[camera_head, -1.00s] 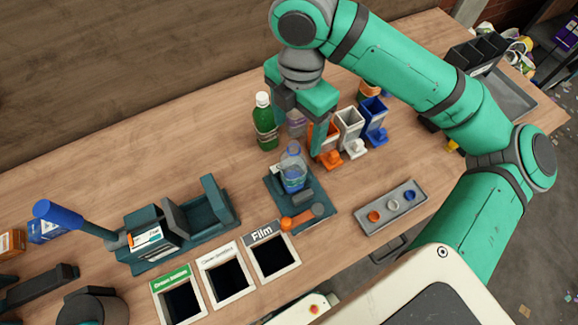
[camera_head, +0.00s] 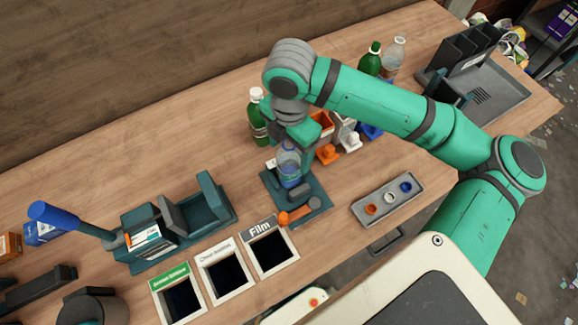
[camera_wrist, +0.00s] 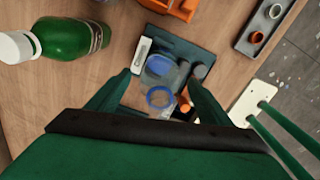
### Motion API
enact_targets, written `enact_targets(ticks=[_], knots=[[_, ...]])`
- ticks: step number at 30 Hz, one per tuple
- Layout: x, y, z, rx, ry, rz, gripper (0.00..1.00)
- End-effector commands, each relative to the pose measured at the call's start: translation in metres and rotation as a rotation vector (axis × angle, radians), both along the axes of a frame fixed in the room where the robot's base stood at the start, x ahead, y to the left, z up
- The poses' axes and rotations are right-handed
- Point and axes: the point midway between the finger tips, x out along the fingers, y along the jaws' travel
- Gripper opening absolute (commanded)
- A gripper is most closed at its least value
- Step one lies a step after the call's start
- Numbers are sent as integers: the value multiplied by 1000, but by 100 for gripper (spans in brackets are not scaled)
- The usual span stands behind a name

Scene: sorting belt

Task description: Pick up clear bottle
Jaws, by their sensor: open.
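A clear bottle (camera_head: 289,170) with a blue label stands on a dark teal fixture (camera_head: 316,207) in the head view. In the wrist view the clear bottle (camera_wrist: 160,72) is seen from above, its open neck ringed in blue. My gripper (camera_head: 291,148) is right above and around its upper part, partly hiding it. In the wrist view the fingers of my gripper (camera_wrist: 162,85) are apart, one on either side of the bottle. I cannot tell whether they touch it. A second clear bottle (camera_head: 394,58) stands at the back right.
A green bottle (camera_head: 257,125) with a white cap stands close left of my gripper; another green bottle (camera_head: 370,60) is farther back. Orange, white and blue bins (camera_head: 345,130) are just right. An orange-handled tool (camera_head: 297,214) lies at the fixture's front. A cap tray (camera_head: 388,204) is right.

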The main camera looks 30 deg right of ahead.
Motion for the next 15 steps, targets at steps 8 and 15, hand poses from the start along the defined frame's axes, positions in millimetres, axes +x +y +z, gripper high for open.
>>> enact_targets(ticks=[8, 15], knots=[[0, 0, -1, 0, 0, 0, 64], [0, 0, -1, 0, 0, 0, 14]])
